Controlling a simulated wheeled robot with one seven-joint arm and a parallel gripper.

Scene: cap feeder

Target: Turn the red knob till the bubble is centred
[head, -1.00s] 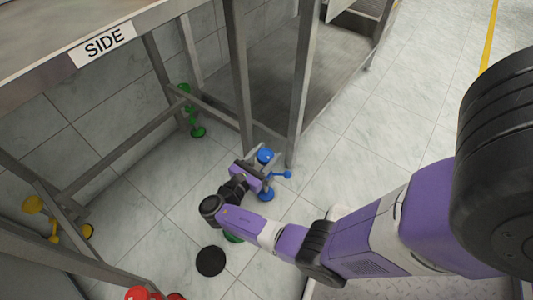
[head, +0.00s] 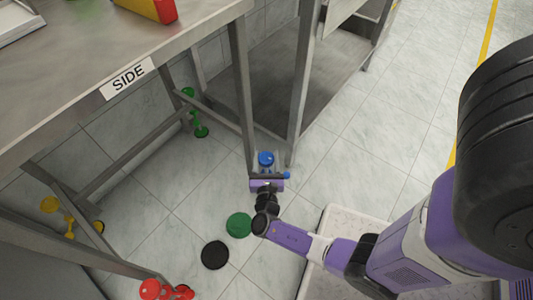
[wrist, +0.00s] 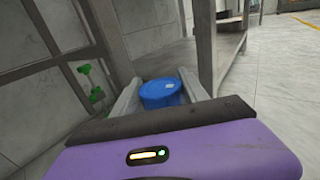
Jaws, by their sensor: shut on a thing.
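The red knob (head: 150,289) is at the bottom edge of the head view, by a leg of the steel table (head: 115,76) labelled SIDE. My gripper (head: 267,172) is away from it, at the foot of another leg. It is shut on a blue knob (head: 266,158). In the wrist view the blue knob (wrist: 160,94) sits between the two fingers of my gripper (wrist: 160,100). I cannot make out a bubble in any view.
Green knobs (head: 188,92) and yellow knobs (head: 50,204) are at other table legs. A green disc (head: 238,224) and a black disc (head: 214,254) lie on the tiled floor. Open floor is at the right.

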